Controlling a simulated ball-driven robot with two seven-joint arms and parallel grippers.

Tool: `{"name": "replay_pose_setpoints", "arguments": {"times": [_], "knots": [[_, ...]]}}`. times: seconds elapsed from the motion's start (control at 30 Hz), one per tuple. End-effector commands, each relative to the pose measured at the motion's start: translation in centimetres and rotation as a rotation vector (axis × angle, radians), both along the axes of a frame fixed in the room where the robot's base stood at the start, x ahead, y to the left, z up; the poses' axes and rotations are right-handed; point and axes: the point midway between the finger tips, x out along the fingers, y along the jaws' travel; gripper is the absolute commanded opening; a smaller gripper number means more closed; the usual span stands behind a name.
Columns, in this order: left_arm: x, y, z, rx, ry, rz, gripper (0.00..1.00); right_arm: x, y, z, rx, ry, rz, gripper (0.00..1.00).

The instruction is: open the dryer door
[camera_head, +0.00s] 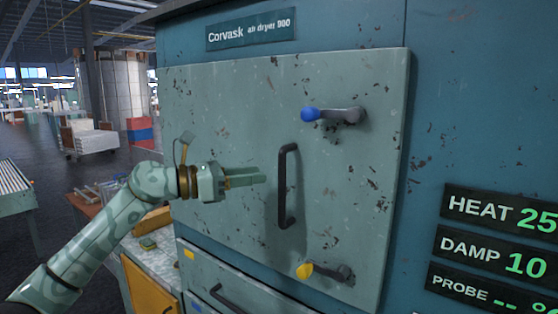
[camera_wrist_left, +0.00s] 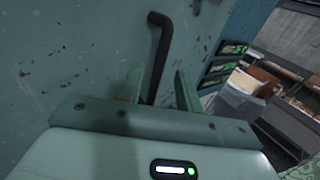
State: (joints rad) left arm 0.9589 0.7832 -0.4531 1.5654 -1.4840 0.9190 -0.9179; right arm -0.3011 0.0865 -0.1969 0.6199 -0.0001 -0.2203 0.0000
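The dryer door (camera_head: 235,100) is a worn grey-green panel that looks shut against the blue dryer body. A dark upright bar handle (camera_head: 285,187) is on it. A latch lever with a blue knob (camera_head: 310,114) is above the handle, and one with a yellow knob (camera_head: 305,270) is below; both lie roughly sideways. My left gripper (camera_head: 262,176) is just left of the handle, fingers pointing at it. In the left wrist view, its fingers (camera_wrist_left: 158,86) are apart and the handle (camera_wrist_left: 160,55) shows beyond and between them. I cannot tell whether they touch. My right gripper is not in view.
Readout panels (camera_head: 495,250) are on the dryer body to the right. Drawers (camera_head: 235,290) with a handle are below the door. A counter with an orange cabinet (camera_head: 150,285) stands at the lower left. Open factory floor is farther left.

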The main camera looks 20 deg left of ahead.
Motion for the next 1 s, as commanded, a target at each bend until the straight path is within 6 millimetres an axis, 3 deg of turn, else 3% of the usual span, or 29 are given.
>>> {"name": "replay_pose_setpoints", "arguments": {"times": [0.1,0.3,0.7,0.83,1.0], "knots": [[1.6,-2.4,0.5,-0.004,0.002,-0.003,0.35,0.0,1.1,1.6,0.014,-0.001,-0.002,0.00],[3.5,-4.7,0.2,-0.003,0.002,0.000,0.35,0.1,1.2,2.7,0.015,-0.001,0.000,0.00],[4.0,-5.5,-0.1,-0.001,0.002,0.000,0.35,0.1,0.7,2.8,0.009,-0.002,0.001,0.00],[4.0,-5.5,-0.1,-0.001,0.002,0.000,0.02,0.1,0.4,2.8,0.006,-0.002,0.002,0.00],[4.0,-5.4,-0.1,-0.001,0.002,0.000,0.00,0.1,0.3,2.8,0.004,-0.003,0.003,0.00]]}}
